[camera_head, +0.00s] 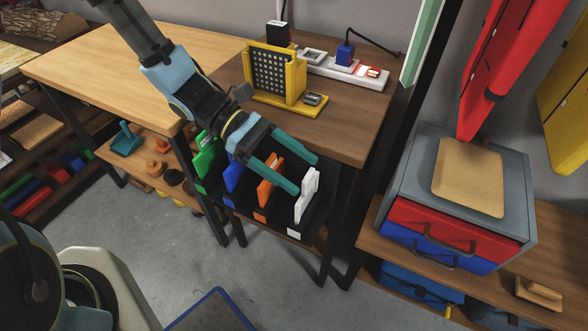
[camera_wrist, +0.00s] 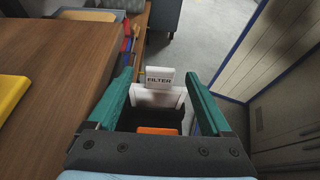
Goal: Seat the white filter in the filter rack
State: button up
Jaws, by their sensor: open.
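The white filter (camera_head: 306,196) stands upright in the rightmost place of a black rack (camera_head: 286,226) below the table top. In the wrist view the filter (camera_wrist: 160,92) shows its "FILTER" label, facing me. My gripper (camera_head: 307,174) reaches down over the rack from the upper left, its green fingers open. In the wrist view my gripper (camera_wrist: 160,76) has one finger on each side of the filter, with gaps between. The filter's lower part is hidden in the rack. A yellow frame (camera_head: 296,78) with a dark perforated panel stands on the table; I cannot tell which is the filter rack.
Green (camera_head: 207,158), blue (camera_head: 233,177) and orange (camera_head: 268,192) pieces stand left of the filter in the black rack. A power strip (camera_head: 345,70) lies at the table's back. A grey, red and blue toolbox (camera_head: 405,222) stands to the right.

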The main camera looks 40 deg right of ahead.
notch_tip(320, 180, up, 9)
jog(key=shift+f, duration=0.15)
jog(key=shift+w, duration=0.1)
dwell(0.6)
